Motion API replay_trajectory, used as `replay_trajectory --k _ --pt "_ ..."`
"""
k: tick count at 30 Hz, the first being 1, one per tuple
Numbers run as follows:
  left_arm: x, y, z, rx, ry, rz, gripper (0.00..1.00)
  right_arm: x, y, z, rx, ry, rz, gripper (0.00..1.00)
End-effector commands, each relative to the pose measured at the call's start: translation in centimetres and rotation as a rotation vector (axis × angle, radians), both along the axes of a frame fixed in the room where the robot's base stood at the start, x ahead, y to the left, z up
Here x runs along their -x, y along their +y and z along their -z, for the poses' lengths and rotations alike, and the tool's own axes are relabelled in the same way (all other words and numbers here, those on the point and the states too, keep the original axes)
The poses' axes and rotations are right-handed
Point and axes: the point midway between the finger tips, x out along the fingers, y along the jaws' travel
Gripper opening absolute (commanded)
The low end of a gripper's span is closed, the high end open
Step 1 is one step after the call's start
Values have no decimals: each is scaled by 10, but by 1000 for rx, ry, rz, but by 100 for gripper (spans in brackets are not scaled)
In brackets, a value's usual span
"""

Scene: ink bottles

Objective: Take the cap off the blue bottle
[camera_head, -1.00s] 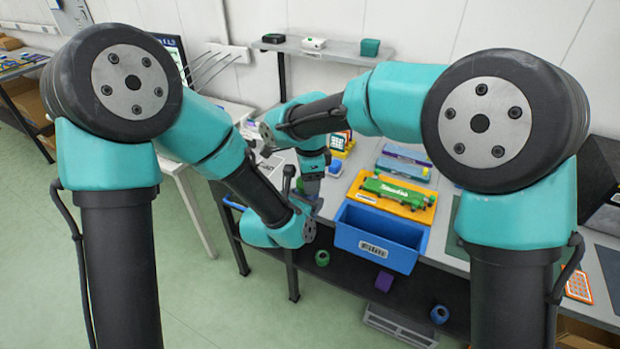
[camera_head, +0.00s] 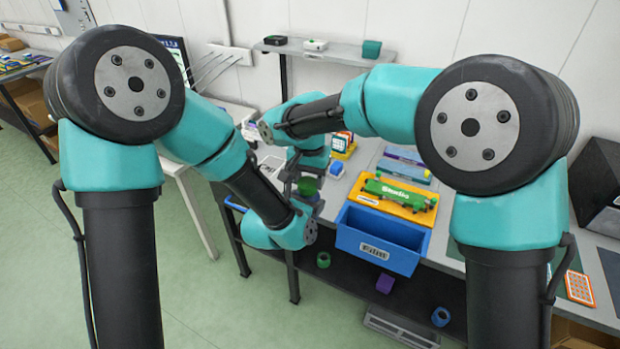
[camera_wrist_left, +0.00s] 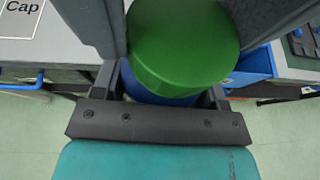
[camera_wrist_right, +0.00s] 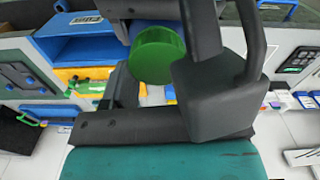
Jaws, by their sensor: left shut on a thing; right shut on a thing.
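The blue bottle (camera_wrist_left: 150,90) shows in the left wrist view below a wide green cap (camera_wrist_left: 180,42). My left gripper (camera_wrist_left: 160,92) is shut on the bottle's body. The green cap also shows in the right wrist view (camera_wrist_right: 156,56), between the fingers of my right gripper (camera_wrist_right: 160,60), which is shut on it. The bottle's blue body (camera_wrist_right: 150,27) partly shows there beyond the cap. In the head view the cap (camera_head: 308,188) is a small green patch where the two grippers meet. I cannot tell whether there is a gap between cap and bottle.
A blue bin (camera_head: 380,236) hangs at the table's front edge, by an orange tray (camera_head: 428,213) with a green item. A white "Cap" pad (camera_wrist_left: 22,20) lies left in the left wrist view. Several small objects sit on the lower shelf. Both forearms crowd the middle.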

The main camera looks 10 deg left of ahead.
Motion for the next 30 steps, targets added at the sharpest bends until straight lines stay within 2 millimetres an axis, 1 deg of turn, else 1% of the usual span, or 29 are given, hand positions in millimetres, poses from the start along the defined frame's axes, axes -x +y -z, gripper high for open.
replay_trajectory --k 4,13,14,18,21,27,30 --pt "0 0 0 0 -1 -1 0 0 1 0 0 1 -87 24" --pt "0 0 0 0 -1 -1 0 0 1 0 0 1 -96 24" --pt "0 0 0 0 -1 -1 0 0 1 0 0 1 -95 55" --pt "0 0 0 0 -1 -1 0 0 1 0 0 1 -95 69" --pt "0 0 0 0 -1 0 0 0 1 0 0 1 -94 78" --pt "0 0 0 0 -1 0 0 0 1 0 0 1 -94 78" --pt "0 0 0 0 -1 0 0 0 1 -3 -1 0 -94 78"
